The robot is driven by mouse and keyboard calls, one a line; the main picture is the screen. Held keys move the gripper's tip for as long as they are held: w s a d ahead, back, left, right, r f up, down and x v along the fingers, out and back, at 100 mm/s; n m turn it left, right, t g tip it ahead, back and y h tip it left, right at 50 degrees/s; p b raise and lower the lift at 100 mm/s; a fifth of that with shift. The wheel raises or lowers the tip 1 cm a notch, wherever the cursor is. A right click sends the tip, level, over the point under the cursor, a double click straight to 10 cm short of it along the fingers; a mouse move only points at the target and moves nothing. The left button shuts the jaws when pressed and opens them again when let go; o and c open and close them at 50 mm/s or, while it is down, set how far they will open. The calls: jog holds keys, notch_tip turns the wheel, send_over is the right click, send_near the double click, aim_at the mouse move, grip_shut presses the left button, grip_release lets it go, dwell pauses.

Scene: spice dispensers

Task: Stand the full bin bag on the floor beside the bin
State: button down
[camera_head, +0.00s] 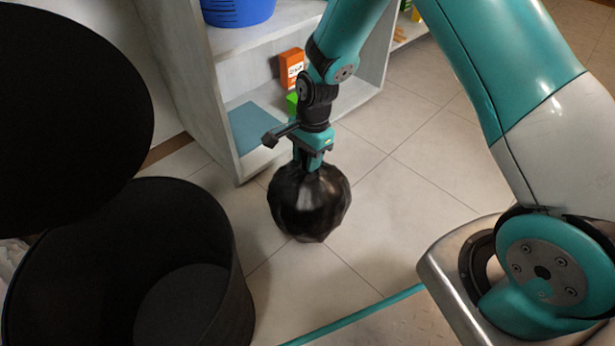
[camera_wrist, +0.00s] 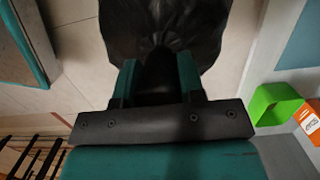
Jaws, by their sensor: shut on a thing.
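The full bin bag (camera_head: 309,205) is black, shiny and rounded, and hangs upright below my gripper (camera_head: 308,163) in the head view. My gripper is shut on the top of the bag.
A pale shelf unit (camera_head: 222,120) stands behind the bag, holding a blue basket (camera_head: 238,10), an orange box (camera_head: 291,68), a green item (camera_head: 292,104) and a blue-grey flat item (camera_head: 258,128). Tiled floor (camera_head: 420,170) is clear to the right of the bag.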

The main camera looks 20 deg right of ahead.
aim_at(308, 187)
jog(key=shift+f+b, duration=1.35)
jog(key=shift+f, duration=1.05)
jog(key=shift+r, duration=0.1)
jog(key=c, duration=0.7)
grip_release()
jog(key=shift+f, duration=0.2)
